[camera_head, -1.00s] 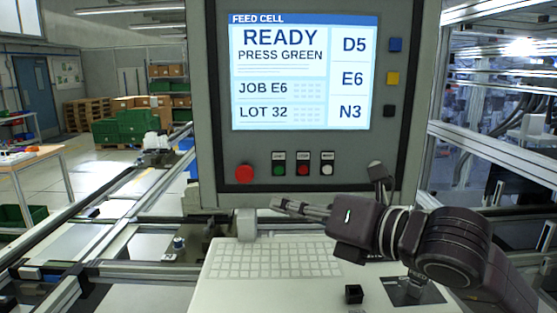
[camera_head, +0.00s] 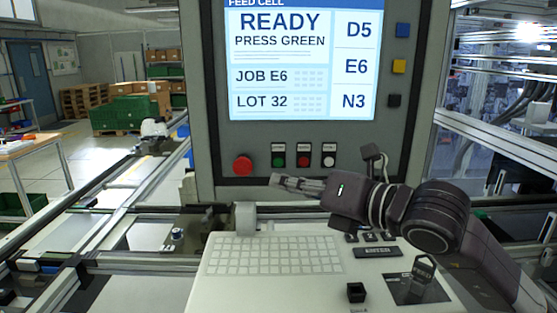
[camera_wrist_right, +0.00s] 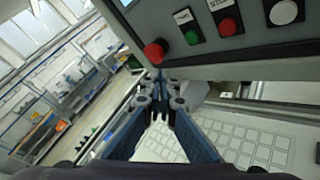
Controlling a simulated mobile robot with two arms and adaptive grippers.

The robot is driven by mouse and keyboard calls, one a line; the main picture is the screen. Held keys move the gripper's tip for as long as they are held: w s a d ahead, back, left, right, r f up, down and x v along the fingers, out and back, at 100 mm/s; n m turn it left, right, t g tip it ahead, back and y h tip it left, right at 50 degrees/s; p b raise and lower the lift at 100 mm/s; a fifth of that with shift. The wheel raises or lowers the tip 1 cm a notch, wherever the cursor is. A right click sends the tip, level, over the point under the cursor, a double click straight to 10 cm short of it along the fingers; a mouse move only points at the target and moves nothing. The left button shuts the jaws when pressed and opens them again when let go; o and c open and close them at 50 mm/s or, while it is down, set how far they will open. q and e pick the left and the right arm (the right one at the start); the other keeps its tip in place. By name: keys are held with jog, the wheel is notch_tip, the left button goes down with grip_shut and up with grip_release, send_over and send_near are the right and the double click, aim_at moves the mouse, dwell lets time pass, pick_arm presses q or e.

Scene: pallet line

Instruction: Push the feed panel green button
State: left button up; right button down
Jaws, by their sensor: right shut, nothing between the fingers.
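The feed panel (camera_head: 405,150) stands ahead, with a screen (camera_head: 300,62) reading "READY PRESS GREEN". Its green button (camera_head: 278,161) sits in the lower row, between a large red button (camera_head: 243,165) and a smaller red button (camera_head: 303,161). In the right wrist view, the green button (camera_wrist_right: 191,37) is at the top, right of the large red button (camera_wrist_right: 155,52). My right gripper (camera_head: 274,181) is shut and empty, just below the green button in the head view, apart from it as far as I can tell. My left gripper is not in view.
A white button (camera_head: 329,160) is at the row's right end. A pale console with a keyboard (camera_head: 272,256) lies below my right gripper. A black box-shaped part (camera_head: 356,292) is on the console. Metal rails run at the left.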

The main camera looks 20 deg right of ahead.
aim_at(278, 162)
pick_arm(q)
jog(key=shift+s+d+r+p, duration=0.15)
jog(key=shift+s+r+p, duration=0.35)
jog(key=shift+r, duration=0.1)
pick_arm(e)
jog(key=shift+w+d, duration=0.25)
jog(key=shift+w, duration=0.65)
jog(key=shift+w+d, duration=0.25)
jog(key=shift+w, duration=0.7)
jog(key=shift+w+d, duration=0.25)
jog(key=shift+w, duration=0.65)
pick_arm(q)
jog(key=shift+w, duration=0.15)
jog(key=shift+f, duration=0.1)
pick_arm(e)
jog(key=shift+w+d, duration=0.1)
jog(key=shift+w, duration=0.05)
jog(key=shift+w, duration=0.25)
